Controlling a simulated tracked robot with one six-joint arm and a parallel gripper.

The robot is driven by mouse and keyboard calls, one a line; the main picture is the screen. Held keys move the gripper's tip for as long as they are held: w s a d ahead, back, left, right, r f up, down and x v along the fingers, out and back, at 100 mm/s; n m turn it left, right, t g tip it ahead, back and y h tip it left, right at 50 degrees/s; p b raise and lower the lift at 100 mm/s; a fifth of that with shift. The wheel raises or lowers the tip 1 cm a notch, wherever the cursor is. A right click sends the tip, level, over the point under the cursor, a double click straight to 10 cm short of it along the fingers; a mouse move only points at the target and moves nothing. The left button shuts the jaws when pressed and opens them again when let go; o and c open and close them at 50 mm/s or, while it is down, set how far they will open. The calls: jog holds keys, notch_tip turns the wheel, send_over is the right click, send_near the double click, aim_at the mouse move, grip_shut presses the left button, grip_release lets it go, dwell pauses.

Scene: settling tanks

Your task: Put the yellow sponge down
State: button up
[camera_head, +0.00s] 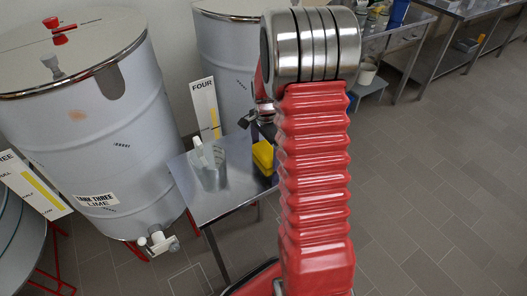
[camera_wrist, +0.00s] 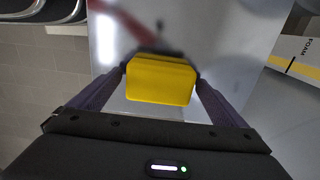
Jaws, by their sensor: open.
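The yellow sponge (camera_wrist: 160,82) lies between the two dark fingers of my gripper (camera_wrist: 160,72) in the wrist view. The fingers are open, one on each side of it, with their tips close to its left and right sides. In the head view the sponge (camera_head: 262,158) shows at the right part of a small steel table (camera_head: 225,205), partly hidden by my red arm. It appears to rest on the table top; the contact under it is hidden. My gripper is mostly hidden behind my arm in the head view.
A clear bottle with a white top (camera_head: 208,165) stands on the table left of the sponge. A large grey tank (camera_head: 85,125) stands to the left, and another tank (camera_head: 225,55) behind. Steel benches (camera_head: 430,50) line the back right. The tiled floor on the right is clear.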

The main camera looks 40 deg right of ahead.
aim_at(266, 150)
jog(key=shift+f, duration=0.1)
notch_tip(266, 150, up, 14)
dwell(0.7)
jog(key=shift+w+d+f, duration=0.1)
jog(key=shift+f, duration=0.05)
